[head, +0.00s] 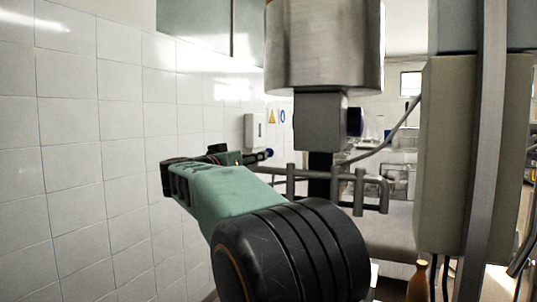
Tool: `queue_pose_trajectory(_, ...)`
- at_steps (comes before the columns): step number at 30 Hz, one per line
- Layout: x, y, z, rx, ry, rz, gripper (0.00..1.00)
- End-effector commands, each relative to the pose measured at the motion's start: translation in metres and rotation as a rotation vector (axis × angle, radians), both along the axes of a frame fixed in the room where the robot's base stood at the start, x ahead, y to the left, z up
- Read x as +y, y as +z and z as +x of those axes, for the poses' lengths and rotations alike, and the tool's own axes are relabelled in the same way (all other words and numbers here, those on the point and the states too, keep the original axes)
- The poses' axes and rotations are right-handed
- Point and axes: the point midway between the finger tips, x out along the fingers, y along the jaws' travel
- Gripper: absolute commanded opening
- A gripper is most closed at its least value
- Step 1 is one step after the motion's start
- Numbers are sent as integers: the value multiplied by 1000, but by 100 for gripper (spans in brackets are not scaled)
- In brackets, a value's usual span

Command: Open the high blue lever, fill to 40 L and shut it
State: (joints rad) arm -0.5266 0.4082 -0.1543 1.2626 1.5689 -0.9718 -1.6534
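A steel cylindrical vessel (325,45) hangs at the top centre, with a square grey block (320,121) under it. A dark blue round part (355,122) sticks out on the block's right side; I cannot tell if it is the high blue lever. My green and black arm reaches in from below. Its far end, with what looks like my gripper (258,156), is left of the block and apart from it in the picture. The fingers are too small to read. No litre reading is legible.
Grey pipework (372,190) runs below the block. A tall beige cabinet or column (452,150) with a metal upright stands at the right. A white tiled wall (80,150) fills the left. A brownish bottle (417,282) shows low at the right.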

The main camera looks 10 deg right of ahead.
Motion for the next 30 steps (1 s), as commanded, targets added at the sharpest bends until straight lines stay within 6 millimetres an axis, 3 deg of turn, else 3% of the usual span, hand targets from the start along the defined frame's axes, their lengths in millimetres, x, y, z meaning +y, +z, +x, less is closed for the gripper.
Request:
queue_pose_trajectory(15,-49,1,73,-1,-1,-1,40)
queue_pose_trajectory(28,-55,0,82,-2,1,0,40)
queue_pose_trajectory(30,-55,0,82,-2,1,0,34)
